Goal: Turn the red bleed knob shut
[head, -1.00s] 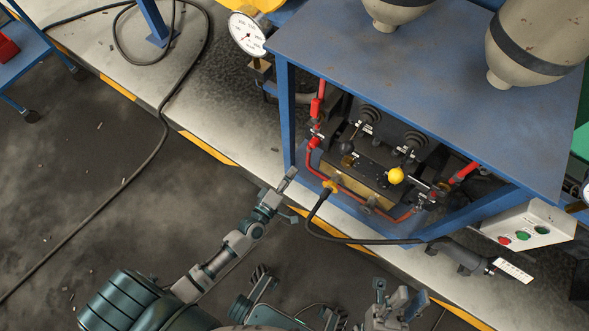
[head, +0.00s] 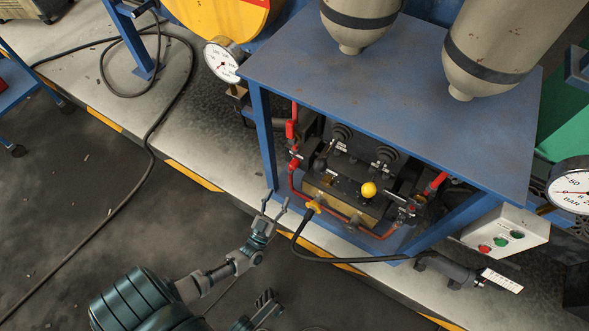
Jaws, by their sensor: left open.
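The bleed knob is not clear at this size. Red fittings sit on the red pipe at the left of the valve block, an upper one (head: 291,130) and a lower one (head: 294,164). Another red fitting (head: 436,183) sits at the right end of the block. I cannot tell which is the bleed knob. My left gripper (head: 276,203) is open and empty, its two fingers spread. In the picture it is below and left of the lower red fitting, apart from it.
A blue table (head: 390,110) overhangs the valve block (head: 345,200), with its leg (head: 263,135) at the left. A lever with a yellow ball (head: 368,189) stands on the block. A black hose (head: 330,259) loops in front. A button box (head: 506,231) is at the right.

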